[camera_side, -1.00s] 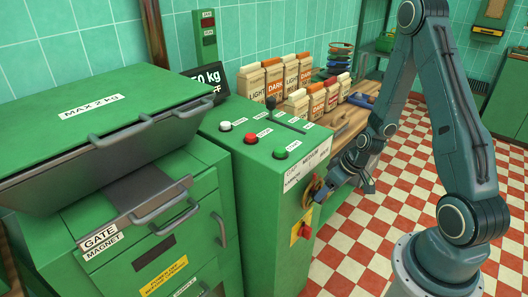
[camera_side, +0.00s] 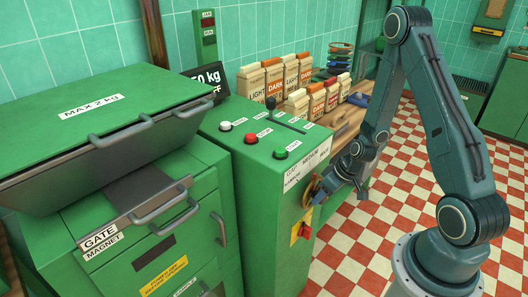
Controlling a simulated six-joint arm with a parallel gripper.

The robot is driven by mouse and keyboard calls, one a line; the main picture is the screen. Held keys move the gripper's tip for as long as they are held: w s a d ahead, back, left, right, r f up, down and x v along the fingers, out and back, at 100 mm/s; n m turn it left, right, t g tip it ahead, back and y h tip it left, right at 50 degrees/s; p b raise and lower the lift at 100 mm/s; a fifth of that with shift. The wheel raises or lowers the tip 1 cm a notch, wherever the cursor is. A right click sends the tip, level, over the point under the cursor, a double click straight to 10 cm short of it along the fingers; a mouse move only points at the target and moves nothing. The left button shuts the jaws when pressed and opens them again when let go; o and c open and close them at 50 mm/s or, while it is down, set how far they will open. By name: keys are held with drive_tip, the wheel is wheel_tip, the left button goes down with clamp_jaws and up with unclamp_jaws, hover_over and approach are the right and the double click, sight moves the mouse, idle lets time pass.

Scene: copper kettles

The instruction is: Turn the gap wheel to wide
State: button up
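The gap wheel (camera_side: 308,190) is a small brass-coloured round part on the right side face of the green control cabinet (camera_side: 255,195), below a white label. My gripper (camera_side: 320,195) is at the wheel from the right and covers part of it. I cannot tell whether the fingers touch the wheel or have closed on it. The wheel's setting and the lettering around it are too small to read.
A yellow plate with a red switch (camera_side: 301,230) sits just below the wheel. Paper bags (camera_side: 274,78) stand on the wooden bench behind. Open checkered floor (camera_side: 395,190) lies to the right.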

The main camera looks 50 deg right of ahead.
clamp_jaws()
drive_tip(key=shift+d+m+y, duration=0.25)
drive_tip(key=shift+m+y, duration=0.05)
drive_tip(key=shift+y, duration=0.9)
drive_tip(key=y, duration=0.2)
drive_tip(key=m+y, duration=0.1)
drive_tip(key=y, duration=0.2)
drive_tip(key=shift+d+f, duration=0.2)
drive_tip(key=shift+t, duration=0.3)
drive_tip(key=o, duration=1.1)
unclamp_jaws()
